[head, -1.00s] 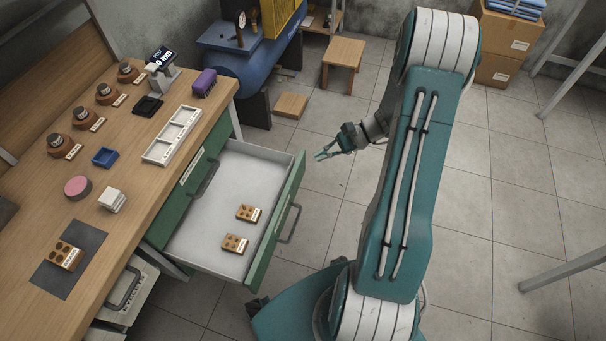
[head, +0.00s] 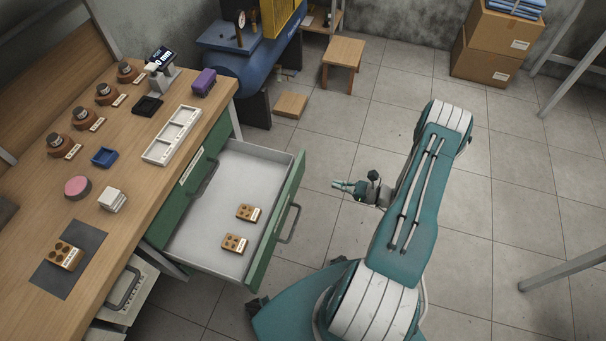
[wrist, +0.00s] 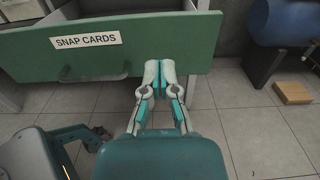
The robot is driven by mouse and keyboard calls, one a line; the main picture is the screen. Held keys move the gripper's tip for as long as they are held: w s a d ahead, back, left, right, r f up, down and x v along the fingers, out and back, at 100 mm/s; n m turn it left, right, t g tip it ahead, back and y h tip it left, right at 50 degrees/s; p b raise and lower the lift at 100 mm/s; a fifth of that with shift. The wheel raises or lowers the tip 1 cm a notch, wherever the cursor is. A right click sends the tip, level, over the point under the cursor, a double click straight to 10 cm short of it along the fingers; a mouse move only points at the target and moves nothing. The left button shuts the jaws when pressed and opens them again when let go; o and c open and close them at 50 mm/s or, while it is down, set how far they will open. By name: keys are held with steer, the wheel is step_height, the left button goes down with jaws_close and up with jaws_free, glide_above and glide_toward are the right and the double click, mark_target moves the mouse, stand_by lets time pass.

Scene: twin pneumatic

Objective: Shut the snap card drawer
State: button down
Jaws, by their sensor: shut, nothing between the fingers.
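The snap card drawer (head: 281,215) is green-fronted and stands pulled out from the workbench, with two brown cards of round pieces (head: 249,213) (head: 234,243) on its pale floor. Its front has a bar handle (head: 290,223). In the wrist view, the green front (wrist: 130,45) carries a "SNAP CARDS" label (wrist: 86,40), and the handle (wrist: 92,72) shows below the label. My gripper (head: 338,187) is shut and empty, to the right of the drawer front in the head view. In the wrist view, my gripper (wrist: 160,66) appears in front of the panel, right of the handle; contact cannot be told.
The workbench (head: 135,165) holds a white tray (head: 171,135), a blue box (head: 105,157) and several brown-based items. Below it, another handle (head: 123,288) shows. A blue tank (head: 240,72) and a wooden stool (head: 343,54) stand behind.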

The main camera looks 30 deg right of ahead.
mark_target(296, 173)
steer(key=x, duration=1.1)
steer(key=shift+w+a, duration=0.2)
